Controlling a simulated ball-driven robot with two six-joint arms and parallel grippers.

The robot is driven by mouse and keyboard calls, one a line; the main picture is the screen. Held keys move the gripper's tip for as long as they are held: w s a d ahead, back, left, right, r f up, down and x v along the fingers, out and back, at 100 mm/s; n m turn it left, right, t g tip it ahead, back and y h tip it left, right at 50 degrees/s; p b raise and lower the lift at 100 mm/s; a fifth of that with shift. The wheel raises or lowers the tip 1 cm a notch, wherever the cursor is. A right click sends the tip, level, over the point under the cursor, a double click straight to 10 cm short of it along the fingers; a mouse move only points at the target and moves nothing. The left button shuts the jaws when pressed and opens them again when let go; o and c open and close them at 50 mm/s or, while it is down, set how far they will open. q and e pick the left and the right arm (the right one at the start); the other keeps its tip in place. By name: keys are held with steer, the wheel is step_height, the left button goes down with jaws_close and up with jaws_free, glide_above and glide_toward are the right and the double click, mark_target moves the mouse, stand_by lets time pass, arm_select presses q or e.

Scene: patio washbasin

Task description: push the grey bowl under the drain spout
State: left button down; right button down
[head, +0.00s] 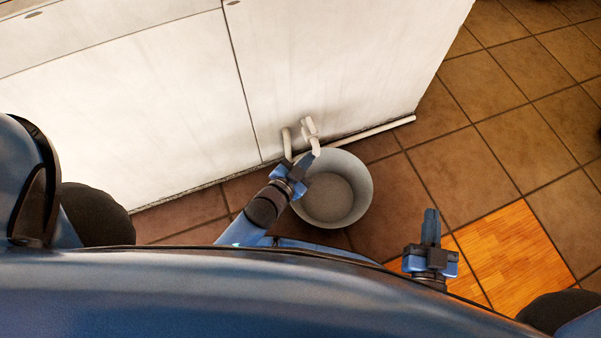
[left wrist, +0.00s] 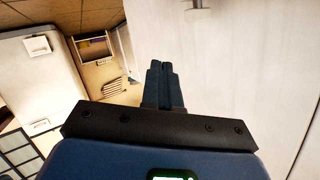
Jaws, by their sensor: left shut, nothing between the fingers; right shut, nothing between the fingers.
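The grey bowl (head: 335,200) stands upright on the floor tiles close to the white cabinet front and looks empty. The white drain spout (head: 315,144) comes out low on the cabinet, and its bent end shows at the bowl's far-left rim. I cannot tell whether its mouth is over the bowl's opening. My left gripper (head: 304,161) is shut and empty at the bowl's left rim, beside the spout's end; contact cannot be told. Its closed fingers also show in the left wrist view (left wrist: 165,72). My right gripper (head: 431,216) is shut and empty, to the right of the bowl and apart from it.
The white cabinet (head: 130,110) walls off the far left side. A thin white pipe (head: 370,131) runs along its foot. A wooden floor panel (head: 510,255) lies at the lower right. The brown tiles (head: 470,165) right of the bowl are clear.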

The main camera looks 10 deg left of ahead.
arm_select(q)
steer(key=w+d+f+m+g+y+b, duration=0.1)
steer(key=w+d+f+m+g+y, duration=0.3)
steer(key=d+f, duration=0.35)
steer(key=w+d+f+m+g+y+b, duration=0.1)
steer(key=w+d+f+m+g+y, duration=0.2)
steer(key=d+f+m, duration=0.5)
steer(key=s+a+m+g+y, duration=0.2)
steer(key=s+a+g+y, duration=0.1)
steer(key=s+a+y, duration=0.4)
steer(key=w+a+f+b, duration=0.2)
steer(key=a+f+b, duration=0.1)
steer(key=a+b, duration=0.1)
steer(key=w+a+f+b, duration=0.3)
steer(key=a, duration=0.4)
steer(key=shift+w+f+b, duration=0.25)
steer(key=shift+w+b, duration=0.1)
